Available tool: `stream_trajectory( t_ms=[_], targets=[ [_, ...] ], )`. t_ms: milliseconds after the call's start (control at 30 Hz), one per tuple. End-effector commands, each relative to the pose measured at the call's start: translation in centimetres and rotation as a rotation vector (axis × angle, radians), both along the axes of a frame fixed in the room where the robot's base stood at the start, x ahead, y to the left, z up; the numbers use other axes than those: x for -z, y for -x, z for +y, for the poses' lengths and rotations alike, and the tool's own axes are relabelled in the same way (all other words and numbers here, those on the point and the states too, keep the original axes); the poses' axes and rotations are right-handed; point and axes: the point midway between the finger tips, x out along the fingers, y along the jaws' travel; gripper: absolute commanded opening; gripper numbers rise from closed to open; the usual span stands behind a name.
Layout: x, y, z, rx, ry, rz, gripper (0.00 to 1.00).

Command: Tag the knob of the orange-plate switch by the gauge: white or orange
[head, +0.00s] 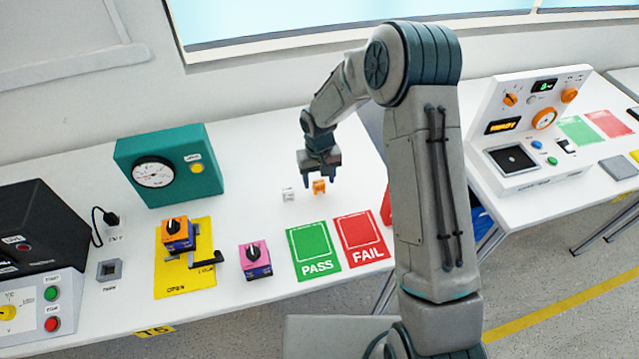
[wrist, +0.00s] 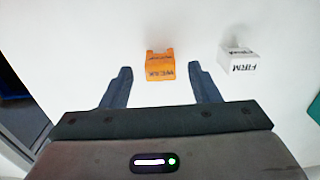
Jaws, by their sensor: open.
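The orange-plate switch (head: 176,232) with a black knob sits in a yellow fixture at the left. The gauge (head: 154,173) is a white dial on a teal box behind it; its reading is too small to tell. An orange tag (head: 319,187), lettered apparently WEAK, and a white tag (head: 289,195), lettered FIRM, lie on the table. In the wrist view the orange tag (wrist: 160,68) is between and just beyond my fingertips, and the white tag (wrist: 238,59) is to the right. My gripper (head: 320,181) is open and empty, pointing down above the orange tag, apparently not touching it.
A pink-plate switch (head: 255,260) stands right of the yellow fixture (head: 185,284), which has a black lever. Green PASS (head: 314,251) and red FAIL (head: 361,239) mats lie at the front. A black machine (head: 38,235) stands far left. The table behind the pink switch is clear.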

Motion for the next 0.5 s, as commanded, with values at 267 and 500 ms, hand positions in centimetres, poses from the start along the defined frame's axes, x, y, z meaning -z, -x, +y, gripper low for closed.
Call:
stream_trajectory(
  t_ms=[267,500],
  targets=[
    [2.4,0.1,0.1,0.0,0.0,0.0,0.55],
    [2.5,0.1,0.1,0.0,0.0,-0.001,0.47]
  ],
)
